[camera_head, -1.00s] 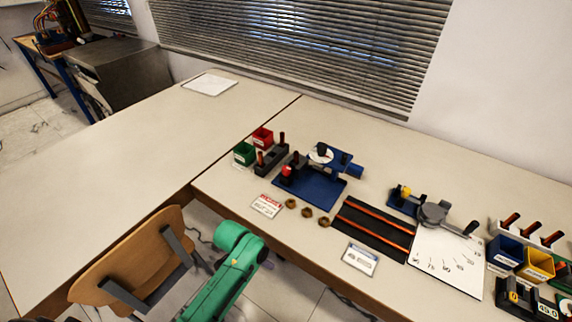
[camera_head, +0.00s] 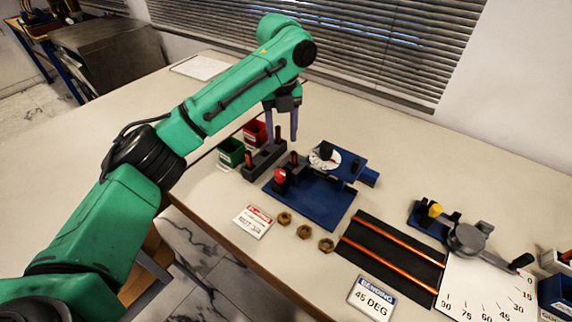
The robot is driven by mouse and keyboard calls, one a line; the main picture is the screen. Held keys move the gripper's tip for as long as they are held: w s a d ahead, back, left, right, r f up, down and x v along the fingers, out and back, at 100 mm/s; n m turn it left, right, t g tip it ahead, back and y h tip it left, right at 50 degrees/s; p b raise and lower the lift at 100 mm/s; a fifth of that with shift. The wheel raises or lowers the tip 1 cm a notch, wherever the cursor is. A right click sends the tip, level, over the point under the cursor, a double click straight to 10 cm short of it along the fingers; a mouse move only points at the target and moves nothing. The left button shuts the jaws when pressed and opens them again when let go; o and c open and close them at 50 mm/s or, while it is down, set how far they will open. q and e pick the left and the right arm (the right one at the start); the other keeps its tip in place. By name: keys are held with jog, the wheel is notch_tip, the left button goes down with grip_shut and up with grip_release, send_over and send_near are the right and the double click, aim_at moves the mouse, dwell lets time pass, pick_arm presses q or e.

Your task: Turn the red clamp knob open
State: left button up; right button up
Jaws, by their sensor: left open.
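The red clamp knob (camera_head: 280,177) stands at the front left of a blue rig plate (camera_head: 318,207). A dark clamp block with an orange-tipped peg (camera_head: 294,159) is right beside it. A white dial (camera_head: 325,158) sits at the back of the rig. My left gripper (camera_head: 282,138) points down behind and above the knob, near the rack with upright handles. Its two fingers are apart with nothing seen between them. It does not appear to touch the knob. My right gripper is not in view.
Green (camera_head: 231,152) and red (camera_head: 255,132) bins stand left of the rig. Three brass nuts (camera_head: 304,232) and a sign (camera_head: 253,221) lie in front. A black mat with copper rods (camera_head: 393,258) and a bending tool (camera_head: 467,238) lie to the right. The left table is mostly clear.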

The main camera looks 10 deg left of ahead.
pick_arm(q)
send_over(280, 173)
jog(key=shift+m, duration=0.3)
notch_tip(280, 173, down, 5)
jog(key=shift+s+r, duration=0.1)
jog(key=shift+s, duration=0.05)
jog(key=f, duration=0.7)
jog(key=shift+w+f+p, duration=0.2)
jog(key=shift+f+p, duration=0.15)
jog(key=shift+f, duration=0.05)
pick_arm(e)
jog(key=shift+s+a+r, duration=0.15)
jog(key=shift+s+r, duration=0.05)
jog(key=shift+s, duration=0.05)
pick_arm(q)
grip_shut()
